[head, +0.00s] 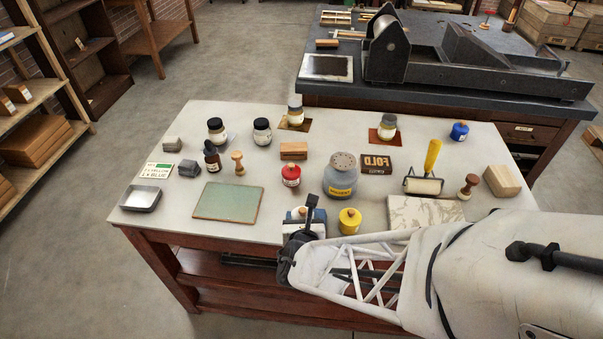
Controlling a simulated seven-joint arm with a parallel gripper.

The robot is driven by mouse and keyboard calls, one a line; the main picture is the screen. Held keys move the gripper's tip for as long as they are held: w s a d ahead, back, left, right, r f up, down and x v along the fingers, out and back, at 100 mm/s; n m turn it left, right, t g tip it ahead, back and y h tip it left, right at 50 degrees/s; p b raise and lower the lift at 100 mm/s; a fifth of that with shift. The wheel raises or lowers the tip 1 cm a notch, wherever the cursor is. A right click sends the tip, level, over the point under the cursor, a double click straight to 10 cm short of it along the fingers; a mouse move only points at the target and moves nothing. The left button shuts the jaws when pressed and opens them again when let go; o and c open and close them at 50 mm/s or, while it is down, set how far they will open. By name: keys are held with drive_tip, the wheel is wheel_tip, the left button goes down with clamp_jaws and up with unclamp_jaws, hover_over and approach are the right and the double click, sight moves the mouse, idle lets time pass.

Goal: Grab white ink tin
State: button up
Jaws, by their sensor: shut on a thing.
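My gripper (302,222) is at the front edge of the pale table, left of the yellow ink tin (350,220). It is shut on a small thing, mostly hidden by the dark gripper. A small whitish patch of it, apparently the white ink tin (302,211), shows at the fingers. I cannot tell whether it touches the tabletop. A blue thing (291,216) lies right beside the fingers, partly covered. No other white tin shows. A red ink tin (291,175) stands behind, and a blue ink tin (459,131) is at the back right.
A grey solvent can (341,177) stands behind the yellow tin. A green mat (228,201) lies to the left, with a metal tray (141,198) beyond. A brayer (424,184) and a patterned slab (422,212) are to the right. Several jars stand at the back.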

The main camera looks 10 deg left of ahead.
drive_tip(key=shift+s+d+r, duration=0.1)
drive_tip(key=shift+s+d, duration=0.3)
drive_tip(key=shift+s, duration=0.3)
drive_tip(key=shift+s+d+r, duration=0.1)
drive_tip(key=shift+s+d, duration=0.25)
drive_tip(key=shift+s, duration=0.3)
drive_tip(key=shift+s+d+r, duration=0.1)
drive_tip(key=shift+s+d, duration=0.3)
drive_tip(key=shift+s, duration=0.3)
